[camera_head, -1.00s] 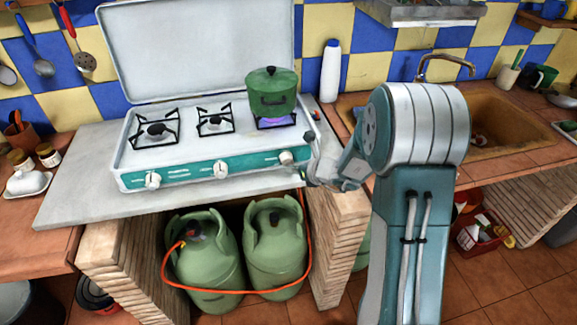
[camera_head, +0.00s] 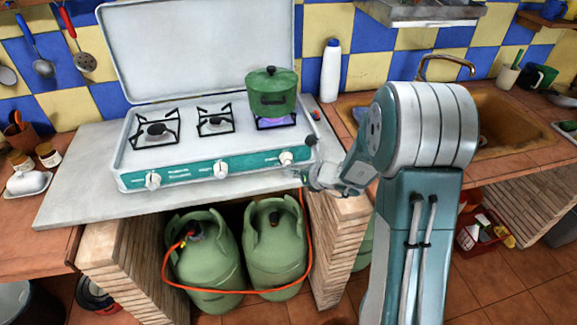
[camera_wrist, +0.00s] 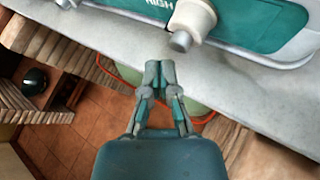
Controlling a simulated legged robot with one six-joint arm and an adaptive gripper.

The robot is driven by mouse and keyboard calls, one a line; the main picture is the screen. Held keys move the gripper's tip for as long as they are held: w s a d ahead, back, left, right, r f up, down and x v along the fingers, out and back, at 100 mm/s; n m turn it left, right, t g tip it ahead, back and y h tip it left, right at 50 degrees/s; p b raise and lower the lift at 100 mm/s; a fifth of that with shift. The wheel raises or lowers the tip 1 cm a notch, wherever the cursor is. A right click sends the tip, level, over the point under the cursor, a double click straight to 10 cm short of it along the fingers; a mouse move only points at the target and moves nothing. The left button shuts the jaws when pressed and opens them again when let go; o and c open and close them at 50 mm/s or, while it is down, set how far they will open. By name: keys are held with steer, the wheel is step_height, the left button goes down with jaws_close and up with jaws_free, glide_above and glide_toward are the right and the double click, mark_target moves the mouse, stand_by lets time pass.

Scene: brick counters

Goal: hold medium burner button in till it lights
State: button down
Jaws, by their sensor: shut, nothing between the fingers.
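The white stove (camera_head: 200,187) has a teal front panel with three white knobs: left (camera_head: 153,181), middle (camera_head: 221,170) and right (camera_head: 286,158). Which one is the medium burner's button cannot be read. A blue-violet glow shows under the green pot (camera_head: 271,92) on the right burner; no flame shows on the left burner (camera_head: 157,130) or middle burner (camera_head: 215,121). My gripper (camera_head: 304,176) is shut and empty, just below and right of the right knob. In the wrist view, my closed fingertips (camera_wrist: 160,66) are apart from a white knob (camera_wrist: 192,18) with a grey end, near the word HIGH.
The grey slab (camera_head: 80,185) under the stove has a front edge near my fingers. Two green gas cylinders (camera_head: 205,262) with an orange hose (camera_head: 240,291) stand beneath. A white bottle (camera_head: 330,72) stands right of the stove, and a sink (camera_head: 510,125) farther right.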

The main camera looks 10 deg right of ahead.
steer(key=shift+s, duration=2.5)
steer(key=s+a+r+n+g, duration=0.5)
steer(key=s+a+r+n, duration=0.3)
steer(key=s+r+n, duration=0.6)
steer(key=s+d+r+n+h, duration=0.2)
steer(key=s+d+n+h, duration=0.1)
steer(key=n, duration=0.5)
steer(key=s+d+r+n+h, duration=0.2)
steer(key=s+d+n+h, duration=0.2)
steer(key=s+n, duration=0.4)
steer(key=shift+s+d+n+t+h, duration=0.2)
steer(key=shift+d+n+t+h, duration=0.15)
steer(key=shift+n, duration=0.25)
